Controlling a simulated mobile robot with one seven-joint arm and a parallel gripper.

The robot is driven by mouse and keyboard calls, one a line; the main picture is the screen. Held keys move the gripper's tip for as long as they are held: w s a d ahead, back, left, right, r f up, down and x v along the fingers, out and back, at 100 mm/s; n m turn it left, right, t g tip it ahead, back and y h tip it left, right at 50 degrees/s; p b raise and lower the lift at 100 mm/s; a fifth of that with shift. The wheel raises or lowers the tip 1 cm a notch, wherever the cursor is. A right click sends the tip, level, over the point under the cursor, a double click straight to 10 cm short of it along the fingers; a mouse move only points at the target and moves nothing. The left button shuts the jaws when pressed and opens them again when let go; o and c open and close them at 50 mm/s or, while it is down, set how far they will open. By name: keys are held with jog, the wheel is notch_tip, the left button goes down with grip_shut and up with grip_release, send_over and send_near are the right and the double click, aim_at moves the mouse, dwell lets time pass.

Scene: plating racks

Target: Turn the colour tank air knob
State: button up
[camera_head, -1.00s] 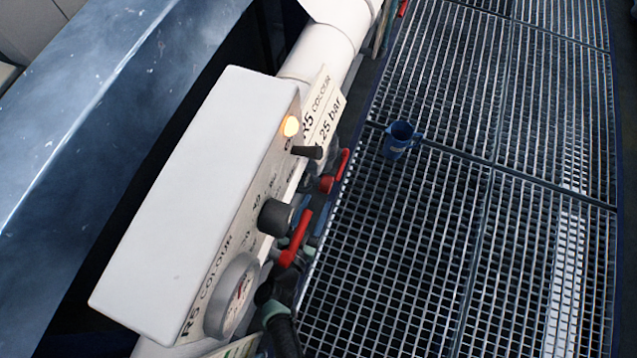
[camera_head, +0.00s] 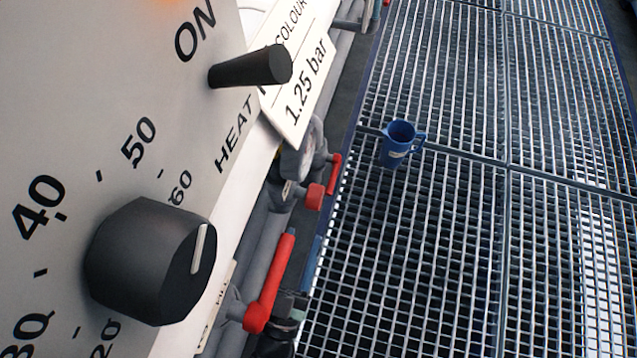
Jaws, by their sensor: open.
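A white control panel fills the left of the view. It carries a black dial knob (camera_head: 150,260) with a white pointer line and the marks 20 to 60 around it. Above it a black toggle lever (camera_head: 250,66) sits between the words ON and HEAT. A sign (camera_head: 302,75) reading COLOUR and 1.25 bar stands behind the panel. Below the sign are a round grey gauge (camera_head: 302,150), a small red knob (camera_head: 315,197) and a red lever (camera_head: 336,174). A larger red lever (camera_head: 270,283) is nearer. I cannot tell which is the air knob. My gripper is not in view.
A metal grating floor (camera_head: 430,250) runs along the right and is largely clear. A blue jug (camera_head: 398,145) stands on it. Grey pipes run beside the panel, and a dark fitting (camera_head: 280,330) sits low by the grating edge.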

aim_at(315, 193)
jog(key=b+x, duration=0.2)
jog(key=x, duration=1)
jog(key=shift+w+r, duration=0.25)
jog(key=shift+w, duration=0.05)
jog(key=shift+c, duration=0.3)
grip_shut()
